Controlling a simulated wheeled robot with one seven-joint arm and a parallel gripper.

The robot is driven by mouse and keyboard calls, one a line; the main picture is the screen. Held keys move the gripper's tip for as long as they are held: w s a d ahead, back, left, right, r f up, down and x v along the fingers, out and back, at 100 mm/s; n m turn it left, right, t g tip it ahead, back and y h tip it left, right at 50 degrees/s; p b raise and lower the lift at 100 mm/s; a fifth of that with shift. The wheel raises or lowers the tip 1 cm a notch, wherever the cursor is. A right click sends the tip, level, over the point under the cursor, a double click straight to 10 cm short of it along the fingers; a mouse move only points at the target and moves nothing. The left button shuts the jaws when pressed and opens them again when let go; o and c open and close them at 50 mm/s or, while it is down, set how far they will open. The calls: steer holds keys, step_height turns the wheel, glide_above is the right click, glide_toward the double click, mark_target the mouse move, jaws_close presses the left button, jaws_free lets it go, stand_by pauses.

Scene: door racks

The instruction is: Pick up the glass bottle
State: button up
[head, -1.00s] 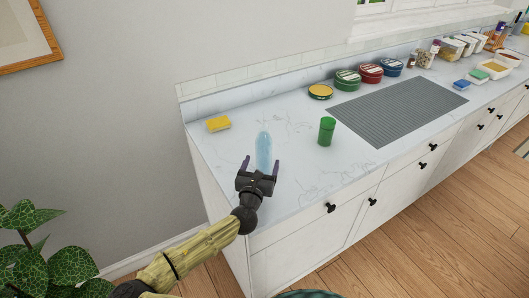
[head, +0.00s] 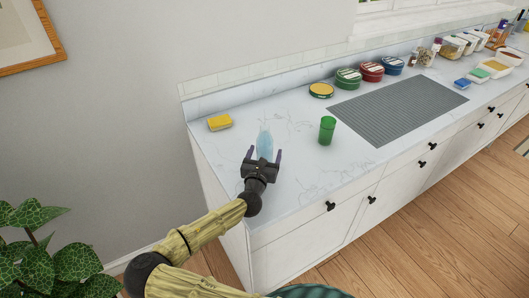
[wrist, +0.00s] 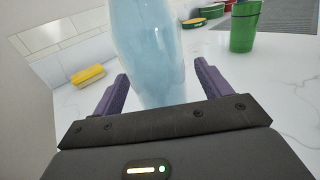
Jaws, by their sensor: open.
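The glass bottle (head: 264,141) is pale blue and see-through. It stands upright on the white marble counter, near its left end. In the wrist view the bottle (wrist: 149,50) fills the middle, between the two open fingers (wrist: 158,88). Its top is cut off by the frame and its base is hidden behind the gripper body. I cannot tell whether a finger touches the glass.
A green cup (head: 327,130) stands to the right of the bottle. A yellow sponge (head: 220,122) lies to the left, near the wall. A grey ribbed mat (head: 398,107) covers the counter further right, with several round tins behind it. The counter's front edge runs below my gripper.

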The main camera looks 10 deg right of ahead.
mark_target(264, 133)
steer(key=shift+c, duration=0.3)
steer(key=shift+r, duration=0.1)
steer(key=c, duration=1.4)
steer(key=shift+r, duration=0.15)
steer(key=shift+r+b, duration=0.55)
steer(key=shift+r, duration=4.25)
